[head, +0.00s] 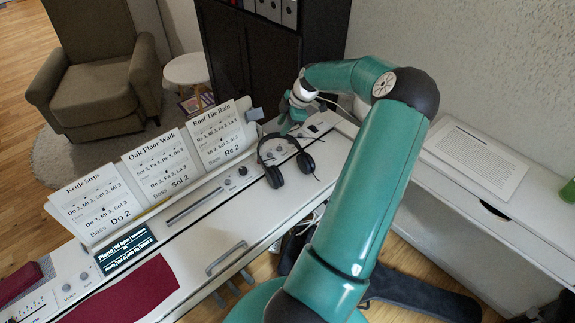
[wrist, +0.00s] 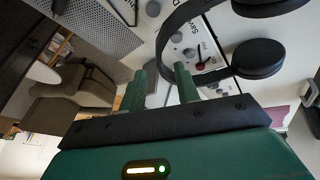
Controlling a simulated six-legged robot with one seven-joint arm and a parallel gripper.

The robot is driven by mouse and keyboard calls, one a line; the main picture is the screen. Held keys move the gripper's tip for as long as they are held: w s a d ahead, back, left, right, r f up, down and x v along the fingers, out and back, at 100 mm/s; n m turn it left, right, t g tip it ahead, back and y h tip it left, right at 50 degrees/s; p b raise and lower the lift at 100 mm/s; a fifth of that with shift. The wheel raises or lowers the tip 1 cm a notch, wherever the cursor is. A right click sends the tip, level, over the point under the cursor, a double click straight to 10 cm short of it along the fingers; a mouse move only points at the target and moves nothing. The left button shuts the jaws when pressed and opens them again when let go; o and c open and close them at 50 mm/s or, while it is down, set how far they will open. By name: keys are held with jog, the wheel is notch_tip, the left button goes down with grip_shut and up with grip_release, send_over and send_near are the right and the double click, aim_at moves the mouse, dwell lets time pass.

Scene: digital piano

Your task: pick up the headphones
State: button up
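The black over-ear headphones (head: 274,177) rest on the top panel of the white digital piano (head: 221,220), right of the sheet cards in the head view. Their band arches toward the back and both ear cups face the front. In the wrist view the headphones (wrist: 258,59) fill the upper right, with the band curving beside my right-hand finger. My gripper (head: 289,121) is just behind the headphones, low near the panel. I cannot tell whether a finger touches the band.
Three song cards (head: 165,165) stand along the piano's back edge. A dark red cloth (head: 135,292) lies at the front left. A white side desk (head: 500,205) with a printed sheet (head: 475,158) stands at the right. A dark cabinet (head: 265,55) is behind.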

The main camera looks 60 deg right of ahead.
jog(key=x, duration=0.5)
jog(key=shift+w+f, duration=0.15)
jog(key=shift+w, duration=0.05)
grip_shut()
